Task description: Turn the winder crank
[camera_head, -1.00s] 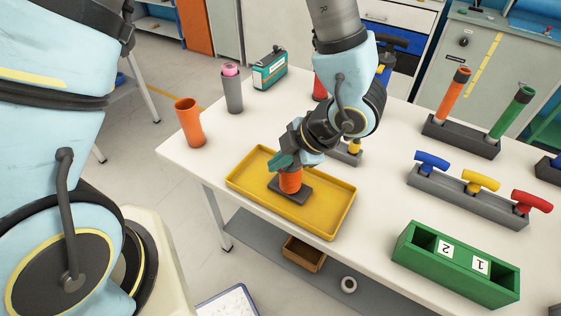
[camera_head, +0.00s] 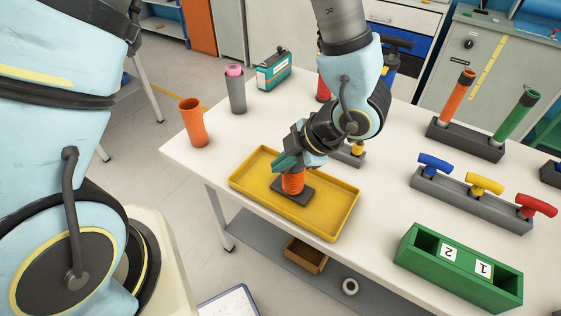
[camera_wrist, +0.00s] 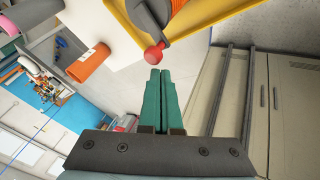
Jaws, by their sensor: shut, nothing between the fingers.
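The winder (camera_head: 292,182), an orange spool on a dark base, stands in the yellow tray (camera_head: 335,222). In the wrist view its dark crank arm (camera_wrist: 146,18) ends in a red knob (camera_wrist: 154,54), beside a part of the orange spool (camera_wrist: 178,6). My gripper (camera_head: 280,163) is at the upper left of the spool in the head view, its teal fingers shut and empty. In the wrist view the fingertips of my gripper (camera_wrist: 160,72) point at the red knob, just short of it in the picture; I cannot tell whether they touch. In the head view the crank is hidden.
An orange cup (camera_head: 194,122), a grey tube with a pink top (camera_head: 236,92) and a teal box (camera_head: 273,72) stand at the table's left. A green numbered box (camera_head: 458,270) and a rack of coloured handles (camera_head: 470,200) stand right. White table between is clear.

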